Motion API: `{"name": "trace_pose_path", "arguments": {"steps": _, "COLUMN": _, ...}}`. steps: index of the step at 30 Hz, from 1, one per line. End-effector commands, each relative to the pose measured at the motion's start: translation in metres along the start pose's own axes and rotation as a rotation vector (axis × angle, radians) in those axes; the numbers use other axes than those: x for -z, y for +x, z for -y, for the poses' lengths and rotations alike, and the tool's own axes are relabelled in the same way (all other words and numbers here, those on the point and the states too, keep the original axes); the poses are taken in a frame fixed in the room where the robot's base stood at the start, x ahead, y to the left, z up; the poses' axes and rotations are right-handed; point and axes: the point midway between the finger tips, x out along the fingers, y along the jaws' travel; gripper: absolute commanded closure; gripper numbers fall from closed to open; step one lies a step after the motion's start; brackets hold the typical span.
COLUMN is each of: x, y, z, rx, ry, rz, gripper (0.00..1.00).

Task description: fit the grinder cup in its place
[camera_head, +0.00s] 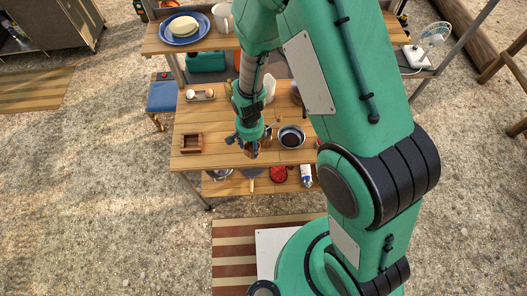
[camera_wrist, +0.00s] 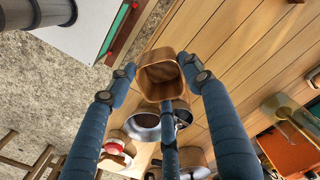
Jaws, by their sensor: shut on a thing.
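A brown wooden cup (camera_wrist: 150,86), which I take to be the grinder cup, sits between the fingers of my gripper (camera_wrist: 158,73) in the wrist view. Its square, rounded mouth faces the camera and it looks empty inside. In the head view my gripper (camera_head: 251,147) is over the front middle of the wooden table (camera_head: 222,115), with the cup small and mostly hidden by the fingers. A small open wooden box (camera_head: 191,143) stands on the table to the left of my gripper. I cannot tell from these views which thing is the cup's place.
A dark-rimmed bowl (camera_head: 291,137) stands close to the right of my gripper. A small wooden tray (camera_head: 201,95) with a white thing lies at the back left. A shelf below holds a red item (camera_head: 278,173) and a white-blue carton (camera_head: 307,176). The table's left middle is clear.

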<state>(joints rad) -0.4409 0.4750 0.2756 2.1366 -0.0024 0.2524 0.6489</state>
Motion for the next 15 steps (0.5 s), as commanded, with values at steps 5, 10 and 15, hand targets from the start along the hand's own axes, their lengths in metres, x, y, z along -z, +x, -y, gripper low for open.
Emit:
{"name": "trace_pose_path", "arguments": {"steps": 5, "x": 0.021, "y": 0.0, "z": 0.065, "rx": 0.002, "ry": -0.14, "rz": -0.003, "gripper": 0.77}}
{"name": "trace_pose_path", "arguments": {"steps": 10, "x": 0.034, "y": -0.003, "z": 0.127, "rx": 0.002, "ry": -0.277, "rz": -0.002, "gripper": 0.77}}
{"name": "trace_pose_path", "arguments": {"steps": 15, "x": 0.041, "y": -0.009, "z": 0.19, "rx": 0.003, "ry": -0.416, "rz": -0.003, "gripper": 0.77}}
